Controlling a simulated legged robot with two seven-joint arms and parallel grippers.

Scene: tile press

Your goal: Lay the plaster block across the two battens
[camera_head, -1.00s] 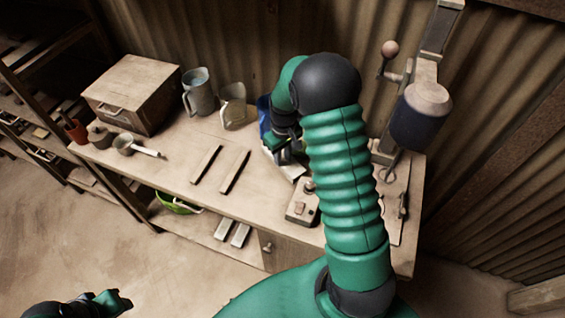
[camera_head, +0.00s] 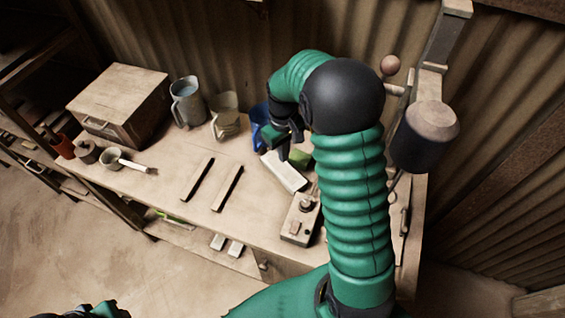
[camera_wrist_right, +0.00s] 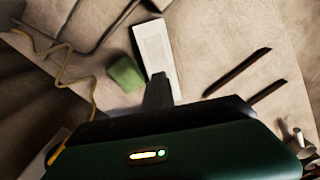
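The plaster block (camera_head: 284,172) is a pale, long block near the blue container, to the right of the battens. Two dark, thin battens, the left one (camera_head: 197,180) and the right one (camera_head: 228,188), lie side by side on the bench, with nothing across them. My right gripper (camera_head: 284,150) is at the block's far end, pointing down. In the right wrist view a dark finger (camera_wrist_right: 158,90) overlaps one end of the block (camera_wrist_right: 155,52); whether it grips is unclear. My left gripper (camera_head: 100,311) is partly in view at the bottom left, away from the bench.
A green piece (camera_wrist_right: 126,74) lies beside the block. A control box (camera_head: 300,220) stands in front of it. A wooden chest (camera_head: 118,100), metal jug (camera_head: 187,102), pale jug (camera_head: 225,116) and small pot (camera_head: 110,158) stand on the bench. The press (camera_head: 425,135) is at right.

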